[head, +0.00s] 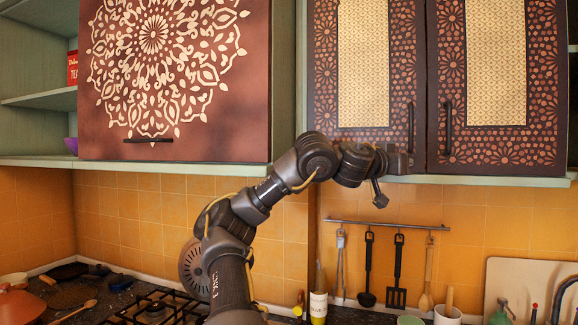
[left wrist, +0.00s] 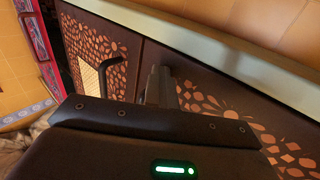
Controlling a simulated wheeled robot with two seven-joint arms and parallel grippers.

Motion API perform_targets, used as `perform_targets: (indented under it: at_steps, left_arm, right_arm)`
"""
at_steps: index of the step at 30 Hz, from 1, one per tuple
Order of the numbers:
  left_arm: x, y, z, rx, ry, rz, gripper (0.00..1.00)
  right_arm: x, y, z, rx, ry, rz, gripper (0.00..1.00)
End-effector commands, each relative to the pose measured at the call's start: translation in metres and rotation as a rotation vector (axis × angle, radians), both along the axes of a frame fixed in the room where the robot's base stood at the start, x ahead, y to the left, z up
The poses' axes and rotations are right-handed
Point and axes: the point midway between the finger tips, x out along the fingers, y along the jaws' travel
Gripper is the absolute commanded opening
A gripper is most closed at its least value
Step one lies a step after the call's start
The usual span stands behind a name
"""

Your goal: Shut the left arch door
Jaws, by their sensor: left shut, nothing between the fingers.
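The left arch door (head: 322,85) is a dark brown cabinet door with an orange cut-out pattern and a pale woven panel. It looks flush, or nearly so, with the matching right door (head: 548,90). My left gripper (head: 402,161) is shut and empty at the lower right part of the left door, just below its black bar handle (head: 411,128). In the left wrist view, the shut fingers (left wrist: 163,84) are close to the left door (left wrist: 250,122) beside the seam; contact cannot be told. The right door (left wrist: 92,28) and its handle show to the left there. My right gripper is out of view.
A closed brown cabinet with a white mandala (head: 230,125) hangs at left beside open green shelves (head: 40,100). Below my arm are a gas hob (head: 155,308), a rail of hanging utensils (head: 388,224) and a bottle (head: 318,302). Space before the right door is clear.

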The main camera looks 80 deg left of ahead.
Motion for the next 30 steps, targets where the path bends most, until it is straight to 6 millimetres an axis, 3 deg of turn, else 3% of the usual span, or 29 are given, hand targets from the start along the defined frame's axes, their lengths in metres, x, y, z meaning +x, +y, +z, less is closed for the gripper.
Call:
perform_targets:
  at_steps: [1,11,17,24,30]
  left_arm:
    - [-0.002,0.002,0.007,0.000,-0.017,0.009,0.00]
    - [-0.006,-0.005,0.008,0.003,-0.018,0.008,0.00]
    - [-0.022,-0.037,0.005,0.012,-0.008,0.010,0.00]
    - [-0.047,-0.086,-0.001,0.012,-0.004,0.010,0.00]
    - [-0.062,-0.113,0.000,0.007,-0.002,0.009,0.00]
  right_arm:
    - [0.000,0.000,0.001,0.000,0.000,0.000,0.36]
    - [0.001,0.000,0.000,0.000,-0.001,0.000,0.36]
    - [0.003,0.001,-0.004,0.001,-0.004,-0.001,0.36]
    - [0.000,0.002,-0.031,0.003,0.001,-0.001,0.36]
    - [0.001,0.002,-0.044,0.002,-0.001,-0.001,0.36]
